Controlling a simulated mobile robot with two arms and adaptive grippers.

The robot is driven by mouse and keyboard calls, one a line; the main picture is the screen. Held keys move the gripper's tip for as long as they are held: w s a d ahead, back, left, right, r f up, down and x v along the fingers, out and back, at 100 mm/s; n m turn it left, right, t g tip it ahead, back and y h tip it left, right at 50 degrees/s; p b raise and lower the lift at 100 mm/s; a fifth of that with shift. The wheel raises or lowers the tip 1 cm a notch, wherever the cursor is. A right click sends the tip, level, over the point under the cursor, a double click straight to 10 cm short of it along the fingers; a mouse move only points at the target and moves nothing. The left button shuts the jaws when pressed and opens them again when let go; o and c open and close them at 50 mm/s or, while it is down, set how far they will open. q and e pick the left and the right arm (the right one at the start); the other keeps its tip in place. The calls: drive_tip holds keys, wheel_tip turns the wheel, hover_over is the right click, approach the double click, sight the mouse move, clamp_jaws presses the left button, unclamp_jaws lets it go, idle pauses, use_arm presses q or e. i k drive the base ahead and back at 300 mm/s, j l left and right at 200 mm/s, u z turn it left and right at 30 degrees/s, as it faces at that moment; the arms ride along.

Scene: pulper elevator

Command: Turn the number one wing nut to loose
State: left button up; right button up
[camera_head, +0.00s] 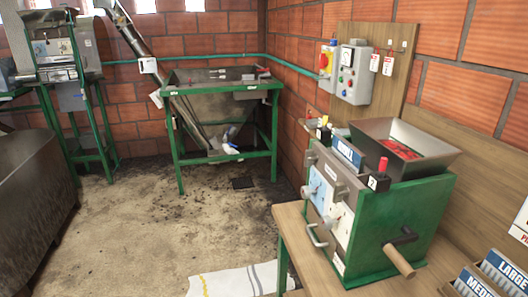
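A green and grey pulper machine (400,215) with a metal hopper (410,140) stands on a wooden table at the right. A small black part marked 2 (378,182), with a red top, sits on its upper front edge. A similar dark part with a yellow top (324,131) sits at the far end of that edge; its number is too small to read. I cannot clearly make out the shape of a wing nut or its loose or tight position. Neither of my grippers is in view.
The wooden table (318,262) has labelled trays (488,282) at its right. Control boxes (353,74) hang on the wall. A green-framed hopper (215,98) stands at the back, a metal tank (36,205) at left. A white cloth (238,281) lies on otherwise open floor.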

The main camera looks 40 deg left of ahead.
sight(309, 157)
drive_tip(key=j+u, duration=0.2)
drive_tip(key=u, duration=0.2)
drive_tip(key=i+j+u, duration=0.1)
drive_tip(key=u, duration=0.3)
drive_tip(key=j, duration=0.1)
